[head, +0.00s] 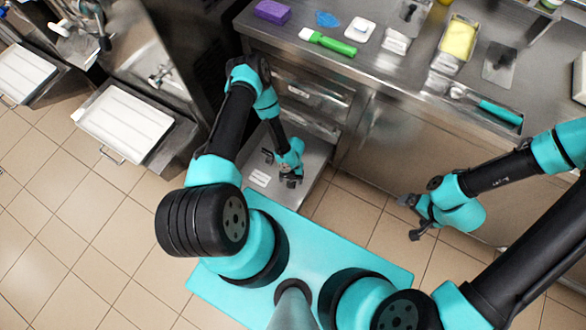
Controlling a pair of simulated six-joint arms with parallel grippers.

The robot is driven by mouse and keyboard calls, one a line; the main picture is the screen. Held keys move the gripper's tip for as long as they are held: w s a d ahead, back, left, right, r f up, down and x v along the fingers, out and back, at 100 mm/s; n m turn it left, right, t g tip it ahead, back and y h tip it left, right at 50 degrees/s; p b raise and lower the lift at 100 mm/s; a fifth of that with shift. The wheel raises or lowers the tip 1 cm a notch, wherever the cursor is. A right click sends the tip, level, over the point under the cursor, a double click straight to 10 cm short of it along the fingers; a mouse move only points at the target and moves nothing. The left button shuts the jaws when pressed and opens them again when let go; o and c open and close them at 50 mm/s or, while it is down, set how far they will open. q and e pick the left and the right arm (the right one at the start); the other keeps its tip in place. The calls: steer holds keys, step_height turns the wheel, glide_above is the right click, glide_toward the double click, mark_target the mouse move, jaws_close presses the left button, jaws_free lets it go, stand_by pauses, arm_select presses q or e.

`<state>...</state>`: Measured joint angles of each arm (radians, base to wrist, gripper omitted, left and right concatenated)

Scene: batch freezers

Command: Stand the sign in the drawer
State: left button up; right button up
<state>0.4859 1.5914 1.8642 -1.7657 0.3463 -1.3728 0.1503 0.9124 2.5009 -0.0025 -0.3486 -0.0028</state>
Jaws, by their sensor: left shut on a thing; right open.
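The drawer (312,184) is a grey metal one, pulled open below the counter. A small white card with faint lines, apparently the sign (260,178), shows low in the drawer, just left of my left gripper (279,168). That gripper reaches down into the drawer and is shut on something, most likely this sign. The grip itself is too small and dark to see clearly, and I cannot tell whether the sign touches the drawer floor. My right gripper (409,217) is open and empty, over the floor in front of the counter.
The steel counter (400,75) holds a purple block (272,11), a green-handled brush (328,42), a yellow-filled tub (458,38) and a teal-handled tool (497,111). Two machines with white trays (124,122) stand at left. Tiled floor is open at lower left.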

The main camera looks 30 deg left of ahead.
mark_target(291, 184)
arm_select(q)
steer(key=shift+f, duration=0.1)
steer(key=shift+f, duration=3.3)
steer(key=shift+f, duration=0.55)
steer(key=o, duration=1.1)
steer(key=shift+o, duration=0.2)
steer(key=shift+w+r, duration=0.1)
steer(key=v, duration=1.7)
